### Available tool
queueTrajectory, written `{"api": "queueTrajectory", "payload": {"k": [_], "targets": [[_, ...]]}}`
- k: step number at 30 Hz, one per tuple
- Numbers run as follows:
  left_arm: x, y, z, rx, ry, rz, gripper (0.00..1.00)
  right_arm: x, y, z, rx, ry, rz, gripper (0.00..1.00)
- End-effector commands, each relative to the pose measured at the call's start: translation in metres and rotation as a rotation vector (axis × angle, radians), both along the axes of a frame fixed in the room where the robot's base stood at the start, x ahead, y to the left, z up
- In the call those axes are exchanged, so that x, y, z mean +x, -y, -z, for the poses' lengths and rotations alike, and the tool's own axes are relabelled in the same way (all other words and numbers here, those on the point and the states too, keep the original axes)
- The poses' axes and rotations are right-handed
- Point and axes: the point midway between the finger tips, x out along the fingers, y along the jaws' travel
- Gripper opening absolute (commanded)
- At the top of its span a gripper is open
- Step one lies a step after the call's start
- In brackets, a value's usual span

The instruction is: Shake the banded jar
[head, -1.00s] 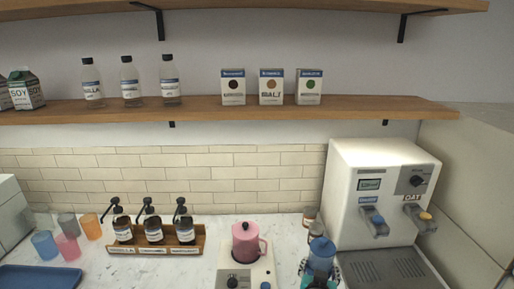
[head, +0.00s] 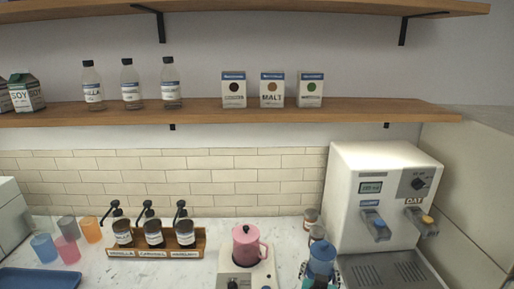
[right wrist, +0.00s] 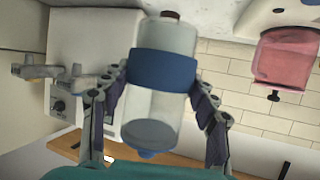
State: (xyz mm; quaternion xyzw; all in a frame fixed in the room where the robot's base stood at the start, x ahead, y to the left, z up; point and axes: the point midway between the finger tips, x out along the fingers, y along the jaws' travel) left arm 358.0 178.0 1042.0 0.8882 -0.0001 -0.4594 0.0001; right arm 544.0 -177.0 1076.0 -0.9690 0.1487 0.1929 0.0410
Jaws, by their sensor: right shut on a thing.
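The banded jar (right wrist: 165,70) is clear with a wide blue band and appears in the right wrist view, which is turned upside down. My right gripper (right wrist: 158,92) is shut on it, with a finger on each side at the band. The jar's lower part is hidden there. I cannot tell the height of its base above the counter. My left gripper is not in view.
A wooden rack (head: 186,251) of pump bottles is farther left.

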Motion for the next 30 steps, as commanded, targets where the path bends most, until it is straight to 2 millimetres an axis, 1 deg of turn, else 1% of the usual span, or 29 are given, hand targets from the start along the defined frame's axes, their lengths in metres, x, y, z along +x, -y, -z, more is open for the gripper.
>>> {"api": "queueTrajectory", "payload": {"k": [1, 2, 3, 4, 5, 6, 9, 11, 12, 15, 16, 18, 19, 20, 21, 24, 26, 30], "targets": [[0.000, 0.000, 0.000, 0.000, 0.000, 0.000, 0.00, -0.002, 0.001, -0.017, 0.000, 0.000, 0.001, 0.10], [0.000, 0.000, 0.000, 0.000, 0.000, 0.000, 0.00, -0.002, 0.001, -0.023, 0.000, -0.001, 0.001, 0.10], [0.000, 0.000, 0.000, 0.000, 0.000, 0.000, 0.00, -0.001, 0.001, -0.026, 0.000, -0.001, 0.001, 0.10], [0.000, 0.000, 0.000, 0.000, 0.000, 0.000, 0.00, -0.001, 0.000, -0.023, 0.001, -0.001, 0.001, 0.10], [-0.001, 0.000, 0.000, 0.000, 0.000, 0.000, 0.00, 0.000, 0.000, -0.015, 0.000, -0.001, 0.002, 0.10], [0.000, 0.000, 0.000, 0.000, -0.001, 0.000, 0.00, 0.000, 0.000, 0.001, 0.001, -0.001, 0.001, 0.10], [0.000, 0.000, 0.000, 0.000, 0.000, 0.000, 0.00, 0.001, 0.000, 0.032, 0.000, 0.001, 0.000, 0.10], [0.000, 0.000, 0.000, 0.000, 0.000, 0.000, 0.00, 0.000, 0.000, 0.035, -0.001, 0.001, -0.001, 0.10], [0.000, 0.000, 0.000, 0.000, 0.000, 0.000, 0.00, 0.000, 0.000, 0.028, -0.001, 0.002, -0.001, 0.10], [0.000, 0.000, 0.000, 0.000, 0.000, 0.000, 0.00, -0.002, 0.001, -0.008, 0.000, 0.000, 0.000, 0.10], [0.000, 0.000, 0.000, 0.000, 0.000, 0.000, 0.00, -0.002, 0.001, -0.017, 0.000, 0.000, 0.001, 0.10], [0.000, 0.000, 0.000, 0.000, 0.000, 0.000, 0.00, -0.001, 0.001, -0.026, 0.000, -0.001, 0.001, 0.10], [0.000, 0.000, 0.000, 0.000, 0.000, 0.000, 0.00, -0.001, 0.001, -0.023, 0.000, -0.001, 0.002, 0.10], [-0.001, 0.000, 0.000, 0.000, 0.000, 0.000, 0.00, 0.000, 0.000, -0.015, 0.000, -0.001, 0.002, 0.10], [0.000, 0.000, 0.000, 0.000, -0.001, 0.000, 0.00, 0.000, 0.000, 0.001, 0.001, -0.001, 0.001, 0.10], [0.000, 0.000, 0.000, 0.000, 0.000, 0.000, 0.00, 0.001, 0.000, 0.032, 0.000, 0.001, 0.000, 0.10], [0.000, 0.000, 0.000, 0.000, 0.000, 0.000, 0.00, 0.000, 0.000, 0.036, -0.001, 0.001, 0.000, 0.10], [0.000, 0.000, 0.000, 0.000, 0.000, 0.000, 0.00, -0.001, 0.000, 0.035, 0.000, 0.000, 0.000, 0.10]]}}
